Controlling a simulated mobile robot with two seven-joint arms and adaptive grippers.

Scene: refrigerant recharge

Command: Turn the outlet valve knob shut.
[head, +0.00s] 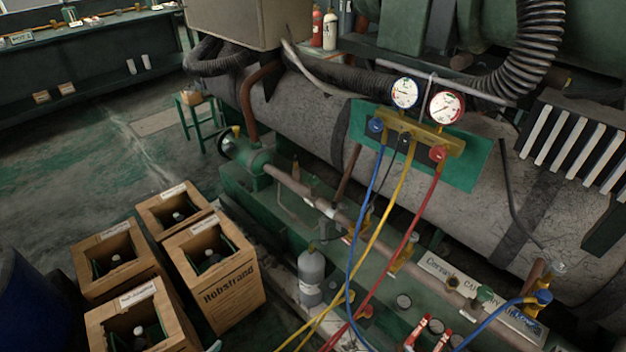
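Several valve parts show in the head view, and I cannot tell for sure which one is the outlet valve knob. A round handwheel (229,139) sits on a green valve body (248,160) at the left end of the pipe. The gauge manifold (425,130) carries a blue knob (376,125) and a red knob (438,153). A blue fitting (543,297) with a blue hose is at the lower right. How far any valve is turned cannot be told. Neither of my grippers is in view.
Blue, yellow and red hoses (408,240) hang from the manifold across the pipework. A grey cylinder (311,277) stands beside the pipe. Several open cardboard boxes (232,290) stand on the floor at lower left. The floor (70,190) behind them is mostly clear. A green stool (198,122) stands farther back.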

